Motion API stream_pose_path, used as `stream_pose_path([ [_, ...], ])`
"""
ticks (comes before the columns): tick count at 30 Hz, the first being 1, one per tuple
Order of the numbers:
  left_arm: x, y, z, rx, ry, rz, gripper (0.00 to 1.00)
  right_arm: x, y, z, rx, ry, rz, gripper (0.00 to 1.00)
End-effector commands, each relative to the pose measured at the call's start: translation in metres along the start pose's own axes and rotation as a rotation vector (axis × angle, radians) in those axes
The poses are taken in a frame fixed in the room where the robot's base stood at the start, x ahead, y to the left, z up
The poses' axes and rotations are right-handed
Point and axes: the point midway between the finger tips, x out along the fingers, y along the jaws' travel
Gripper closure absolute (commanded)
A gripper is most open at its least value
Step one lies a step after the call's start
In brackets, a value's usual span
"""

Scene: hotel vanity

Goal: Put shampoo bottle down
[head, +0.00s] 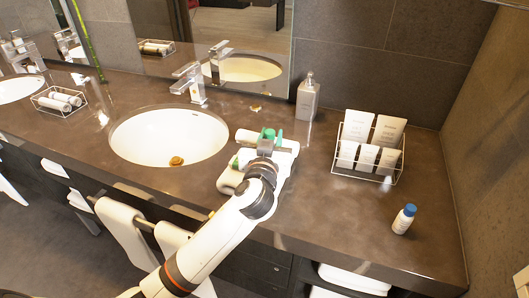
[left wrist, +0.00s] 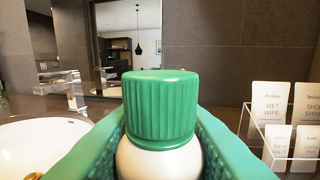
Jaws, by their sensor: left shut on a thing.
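The bottle in my left gripper (head: 266,139) has a ribbed green cap (left wrist: 160,105) and a white body (left wrist: 158,163). I take it to be the shampoo bottle. In the left wrist view it stands upright between the two green finger pads, which are shut on it. In the head view only a bit of green shows past my wrist, over the counter right of the sink. The bottle's base is hidden, so I cannot tell whether it touches the counter. My right gripper is not in view.
A sink (head: 168,137) with a faucet (head: 190,83) lies to the left. A grey dispenser (head: 308,98) stands behind, by the mirror. A wire rack (head: 368,177) of white packets and a small blue-capped bottle (head: 403,220) are to the right. Counter between gripper and rack is clear.

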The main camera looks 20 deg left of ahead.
Motion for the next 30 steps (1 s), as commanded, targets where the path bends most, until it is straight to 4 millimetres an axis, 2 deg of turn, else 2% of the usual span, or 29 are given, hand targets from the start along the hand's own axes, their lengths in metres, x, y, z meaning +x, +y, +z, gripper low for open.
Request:
stream_pose_path([
  [9, 0.0, 0.0, -0.039, 0.002, 0.002, 0.0, 0.93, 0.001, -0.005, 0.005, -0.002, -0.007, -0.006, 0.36],
  [12, 0.0, 0.0, -0.046, 0.001, 0.0, -0.001, 0.93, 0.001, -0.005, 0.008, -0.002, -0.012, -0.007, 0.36],
  [24, 0.0, 0.0, -0.052, -0.002, -0.001, -0.001, 0.93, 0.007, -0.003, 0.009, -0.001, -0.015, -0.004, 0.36],
  [25, 0.0, 0.0, -0.05, -0.001, -0.001, -0.001, 0.65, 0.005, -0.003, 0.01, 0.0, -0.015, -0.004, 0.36],
  [28, 0.0, 0.0, -0.05, -0.001, 0.0, -0.001, 0.49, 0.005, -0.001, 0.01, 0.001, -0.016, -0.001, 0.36],
  [30, 0.0, 0.0, -0.05, -0.001, 0.0, -0.001, 0.48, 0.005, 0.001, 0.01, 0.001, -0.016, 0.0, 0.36],
])
